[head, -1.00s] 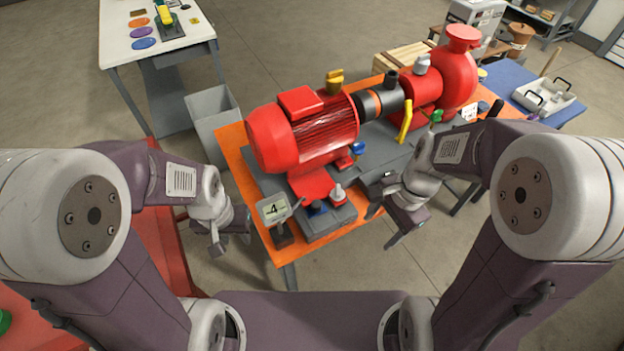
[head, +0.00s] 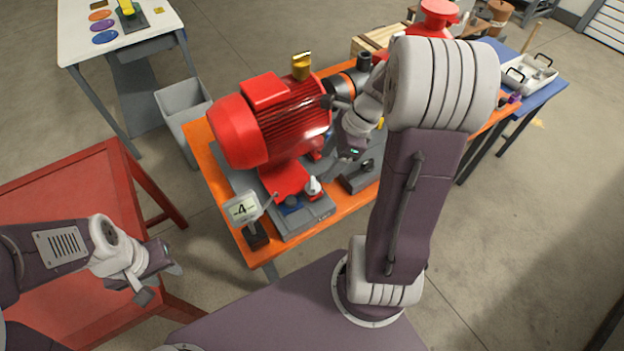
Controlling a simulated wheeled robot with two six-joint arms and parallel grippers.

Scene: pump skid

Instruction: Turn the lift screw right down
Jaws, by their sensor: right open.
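A red motor (head: 265,120) stands on a grey base plate on an orange bench. My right gripper (head: 340,170) is open, just right of and above the pale-topped knob, with no visible contact. My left gripper (head: 161,283) looks open and empty over the red table, away from the pump.
My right arm hides part of the pump (head: 431,20) and the bench's right side. A red table (head: 70,200) is at the left. A grey bin (head: 183,108) stands behind it. A white table (head: 115,55) is at the back left, and a blue table (head: 545,90) at the right.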

